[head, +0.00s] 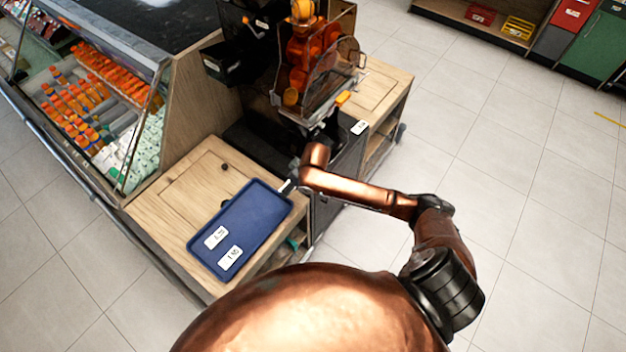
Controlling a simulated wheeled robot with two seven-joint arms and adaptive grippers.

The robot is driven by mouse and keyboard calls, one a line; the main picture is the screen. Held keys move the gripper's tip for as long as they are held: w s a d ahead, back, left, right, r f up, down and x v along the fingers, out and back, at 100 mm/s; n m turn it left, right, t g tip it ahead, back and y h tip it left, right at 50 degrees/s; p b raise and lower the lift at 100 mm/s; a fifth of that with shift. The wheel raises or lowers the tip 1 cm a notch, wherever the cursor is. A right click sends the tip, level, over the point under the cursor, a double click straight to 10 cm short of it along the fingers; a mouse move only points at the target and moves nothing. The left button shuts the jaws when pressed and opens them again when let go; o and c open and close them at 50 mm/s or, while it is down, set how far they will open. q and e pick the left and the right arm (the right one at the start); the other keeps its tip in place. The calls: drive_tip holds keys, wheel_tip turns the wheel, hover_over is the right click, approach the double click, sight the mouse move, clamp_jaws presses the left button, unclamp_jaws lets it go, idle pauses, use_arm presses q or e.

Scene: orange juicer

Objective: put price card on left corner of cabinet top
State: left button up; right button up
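Two white price cards lie on the blue tray (262,205): one in its left part (215,237) and one nearer its front edge (230,257). The tray rests on the wooden cabinet top (160,212) left of the juicer. Another small white card (359,127) is on the cabinet top right of the juicer. My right arm reaches in from the lower right. Its gripper end (288,187) is small and partly hidden at the tray's upper right corner. A small pale patch shows there; I cannot tell whether it is a held card. My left gripper is out of view.
The orange juicer (312,65) stands between the two wooden cabinet tops. A glass-sided display case (95,110) with orange bottles borders the left cabinet. The tiled floor at right is clear. My copper body covers the bottom centre.

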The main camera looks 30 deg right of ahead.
drive_tip(key=w+d+f, duration=0.1)
drive_tip(key=d+f, duration=0.2)
drive_tip(key=w+d+f, duration=0.2)
drive_tip(key=d+f, duration=0.1)
drive_tip(key=d, duration=0.1)
drive_tip(key=w+d+f, duration=0.1)
drive_tip(key=d+f, duration=0.1)
drive_tip(key=d, duration=0.2)
drive_tip(key=shift+w+d+f, duration=0.25)
drive_tip(key=shift+w+f, duration=0.05)
drive_tip(key=shift+f, duration=0.1)
drive_tip(key=shift+d+f, duration=0.2)
drive_tip(key=shift+f, duration=0.1)
wheel_tip(320, 180, down, 2)
drive_tip(key=shift+f+b, duration=0.2)
drive_tip(key=shift+b, duration=0.2)
drive_tip(key=shift+f, duration=0.3)
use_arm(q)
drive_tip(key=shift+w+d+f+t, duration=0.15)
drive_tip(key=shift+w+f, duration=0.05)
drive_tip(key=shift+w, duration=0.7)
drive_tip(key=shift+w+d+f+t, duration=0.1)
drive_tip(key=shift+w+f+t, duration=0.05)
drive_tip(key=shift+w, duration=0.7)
use_arm(e)
drive_tip(key=shift+f, duration=0.1)
